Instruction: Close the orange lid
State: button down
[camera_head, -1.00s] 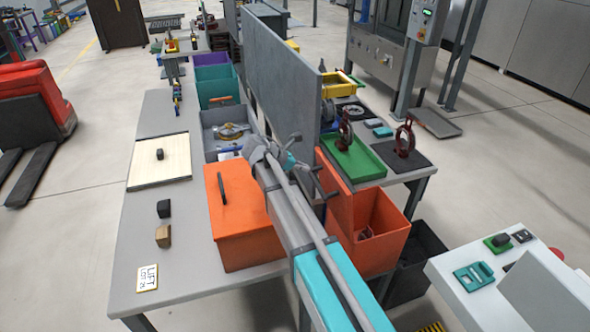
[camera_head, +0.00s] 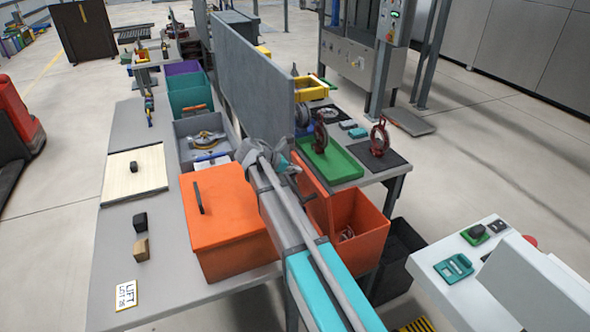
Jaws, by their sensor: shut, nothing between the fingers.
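An orange bin (camera_head: 362,222) at the right of the bench stands open. Its orange lid (camera_head: 319,206) is raised about upright along the bin's left side. My arm comes up from the bottom of the view and hides part of the lid. My gripper (camera_head: 280,160) is shut and empty, at the left of the raised lid near its upper far end. I cannot tell whether it touches the lid. A second orange bin at the left has its lid (camera_head: 220,205) down, with a dark handle on top.
A tall grey panel (camera_head: 250,90) stands behind my gripper. A green tray (camera_head: 332,160) with a dark red hook lies beyond the open bin. A grey bin (camera_head: 200,130) is at the back left. A white control box (camera_head: 480,260) is at the right.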

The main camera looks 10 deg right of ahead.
jog(key=shift+w+d+r+y+p, duration=0.15)
jog(key=shift+d+r+y+p, duration=0.2)
jog(key=shift+d+p, duration=0.3)
jog(key=w+d+f+g+y+p, duration=0.1)
jog(key=w+d+f+y+p, duration=0.2)
jog(key=d, duration=0.8)
jog(key=w+d+f+g+y, duration=0.1)
jog(key=w+d+y, duration=0.2)
jog(key=d+y, duration=0.55)
jog(key=w+d+f+b, duration=0.1)
jog(key=d+f+b, duration=0.6)
jog(key=f+b, duration=0.3)
jog(key=w+d+f+h+b, duration=0.1)
jog(key=w+d+f+b, duration=0.1)
jog(key=d+f+b, duration=0.6)
jog(key=shift+d+f+g+h+b, duration=0.3)
jog(key=shift+f+g+b, duration=0.1)
jog(key=shift+f+b, duration=1.15)
jog(key=shift+w+f, duration=0.1)
jog(key=shift+r, duration=0.2)
